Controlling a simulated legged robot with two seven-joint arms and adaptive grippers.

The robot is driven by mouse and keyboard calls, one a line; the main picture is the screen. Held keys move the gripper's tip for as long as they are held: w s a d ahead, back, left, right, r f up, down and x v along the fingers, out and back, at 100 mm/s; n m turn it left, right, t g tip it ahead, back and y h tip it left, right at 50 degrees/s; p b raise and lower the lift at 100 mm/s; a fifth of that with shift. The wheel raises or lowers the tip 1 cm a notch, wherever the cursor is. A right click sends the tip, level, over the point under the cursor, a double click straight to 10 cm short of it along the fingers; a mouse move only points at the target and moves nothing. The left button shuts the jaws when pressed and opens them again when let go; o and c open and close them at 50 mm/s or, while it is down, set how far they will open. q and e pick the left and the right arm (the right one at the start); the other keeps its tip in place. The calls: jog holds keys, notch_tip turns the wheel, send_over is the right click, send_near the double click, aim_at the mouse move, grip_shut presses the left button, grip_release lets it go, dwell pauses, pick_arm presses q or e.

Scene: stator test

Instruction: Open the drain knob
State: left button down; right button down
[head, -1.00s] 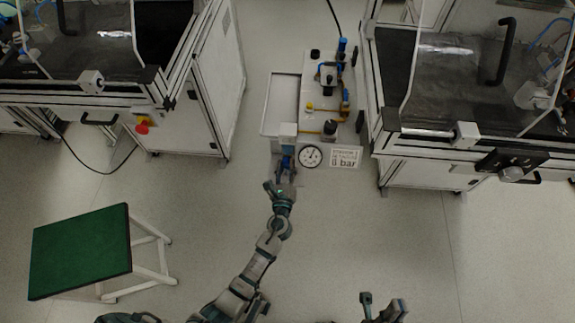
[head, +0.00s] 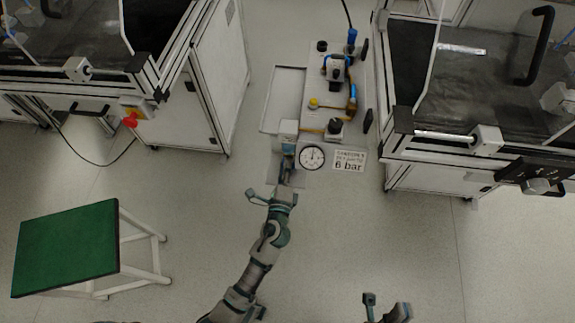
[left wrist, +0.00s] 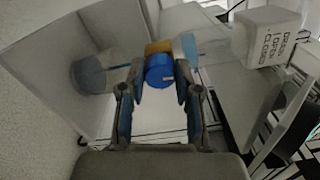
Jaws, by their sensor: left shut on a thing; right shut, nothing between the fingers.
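The drain knob is a blue round knob (left wrist: 160,71) with a brass fitting (left wrist: 158,47) behind it, in the left wrist view. My left gripper (left wrist: 160,84) is shut on the blue knob, with a finger on each side. In the head view my left gripper (head: 286,172) reaches the near left corner of the white panel unit (head: 318,88), below a pale block (head: 289,128); the knob is mostly hidden there. In the left wrist view a white block (left wrist: 268,38) carries open/closed lettering. My right gripper (head: 386,306) is low in the head view, away from the unit, shut and empty.
A round gauge (head: 312,157) and a sign reading 6 bar (head: 348,161) are right of my left gripper. White-framed benches (head: 190,95) stand on both sides. A green-topped stool (head: 66,247) is at the lower left. The floor between is clear.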

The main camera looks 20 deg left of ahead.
pick_arm(q)
jog(key=shift+s+d+f+n, duration=0.1)
jog(key=shift+s+f+n, duration=0.05)
jog(key=shift+f+n, duration=0.35)
jog(key=c, duration=0.8)
grip_release()
jog(key=shift+r, duration=0.2)
jog(key=v, duration=1.1)
jog(key=shift+s, duration=0.35)
